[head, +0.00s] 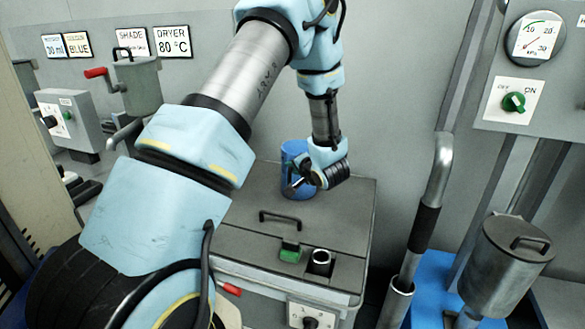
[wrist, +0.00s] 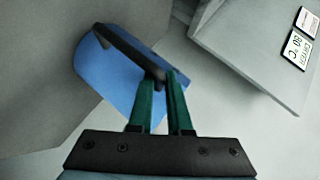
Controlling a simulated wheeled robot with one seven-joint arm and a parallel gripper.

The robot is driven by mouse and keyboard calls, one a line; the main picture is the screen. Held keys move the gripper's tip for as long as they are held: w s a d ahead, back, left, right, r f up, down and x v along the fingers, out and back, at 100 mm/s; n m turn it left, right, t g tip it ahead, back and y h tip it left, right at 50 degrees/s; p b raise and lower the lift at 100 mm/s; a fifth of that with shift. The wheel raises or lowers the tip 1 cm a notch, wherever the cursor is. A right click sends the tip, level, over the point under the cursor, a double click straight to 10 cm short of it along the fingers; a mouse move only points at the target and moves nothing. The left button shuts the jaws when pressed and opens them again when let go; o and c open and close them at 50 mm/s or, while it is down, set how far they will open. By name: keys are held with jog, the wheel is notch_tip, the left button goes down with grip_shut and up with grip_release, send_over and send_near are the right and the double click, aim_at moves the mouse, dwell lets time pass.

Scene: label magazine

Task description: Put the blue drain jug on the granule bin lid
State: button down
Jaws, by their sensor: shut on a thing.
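The blue drain jug (head: 294,154) is at the back of the grey granule bin lid (head: 235,238) in the head view, partly hidden by my wrist. Its base appears to be at the lid surface, but I cannot tell whether it touches. In the wrist view the jug (wrist: 112,80) shows its blue side and a black handle (wrist: 125,48). My gripper (wrist: 165,85) is shut on the handle with its green fingers. In the head view my gripper (head: 298,184) is beside the jug and its fingers are mostly hidden.
A wall stands close behind the bin. A metal canister (head: 508,262) and a slanted pipe are at right.

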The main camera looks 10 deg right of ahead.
jog(key=c, duration=0.8)
grip_release()
jog(key=shift+c, duration=0.2)
jog(key=b+v, duration=0.1)
jog(key=v, duration=1.1)
jog(key=w+a+r+n+g+h, duration=0.1)
jog(key=a+r+n+g+h, duration=0.1)
jog(key=a+n+g+h, duration=0.3)
jog(key=s+a+n+g+y, duration=0.1)
jog(key=s+a+n+g, duration=0.3)
jog(key=s+a, duration=1)
jog(key=a+g, duration=0.2)
jog(key=a, duration=0.2)
jog(key=shift+s+r, duration=0.35)
jog(key=shift+r, duration=0.05)
